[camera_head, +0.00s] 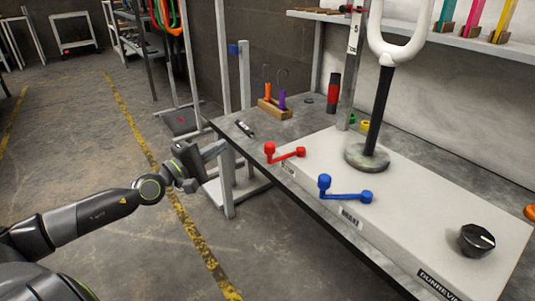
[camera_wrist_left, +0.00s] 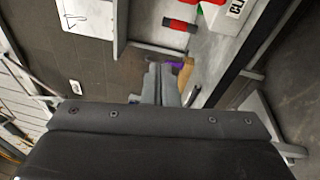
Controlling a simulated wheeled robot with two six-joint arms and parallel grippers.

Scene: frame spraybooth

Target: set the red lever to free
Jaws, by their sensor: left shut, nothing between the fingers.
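The red lever (camera_head: 287,154) sits at the far left corner of the pale control box (camera_head: 420,205). Its knob is at its left end, and its arm runs right to a pivot. My left gripper (camera_head: 222,148) is shut and empty, left of the red lever and apart from it, beside the bench's left edge. In the left wrist view the closed fingers (camera_wrist_left: 160,88) point towards the bench. A red part at that view's top edge cannot be identified surely. My right gripper is not in view.
A blue lever (camera_head: 345,190) and a black dial (camera_head: 476,240) are on the same box. A black post with a white loop (camera_head: 378,105) rises behind them. A wooden tool holder (camera_head: 275,108) and a marker (camera_head: 244,129) are on the bench (camera_head: 228,122).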

